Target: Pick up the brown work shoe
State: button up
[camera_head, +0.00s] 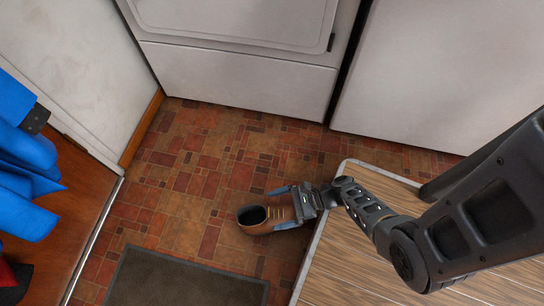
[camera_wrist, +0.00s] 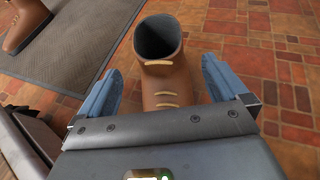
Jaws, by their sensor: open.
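The brown work shoe (camera_head: 258,226) rests on the tiled floor, with its dark opening toward the left and its laces toward my gripper (camera_head: 284,208). In the wrist view the shoe (camera_wrist: 165,80) lies between my two open blue fingers (camera_wrist: 162,64), one on each side. The front of the shoe is hidden under the gripper body.
Another brown shoe or boot (camera_wrist: 25,22) shows at the wrist view's upper left, by the dark mat (camera_head: 185,280). A wood-topped surface (camera_head: 350,250) lies right of the shoe. White appliances (camera_head: 240,80) stand behind; blue cloth (camera_head: 25,160) is at left.

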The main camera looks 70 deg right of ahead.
aim_at(263, 214)
jog(key=b+x, duration=0.1)
jog(key=x, duration=0.1)
jog(key=b+x, duration=0.1)
jog(key=x, duration=0.1)
jog(key=shift+w+a+f, duration=0.1)
jog(key=shift+f, duration=0.25)
jog(key=shift+w+a+f, duration=0.1)
jog(key=shift+w+a, duration=0.25)
jog(key=shift+w, duration=0.2)
jog(key=shift+c, duration=0.2)
grip_shut()
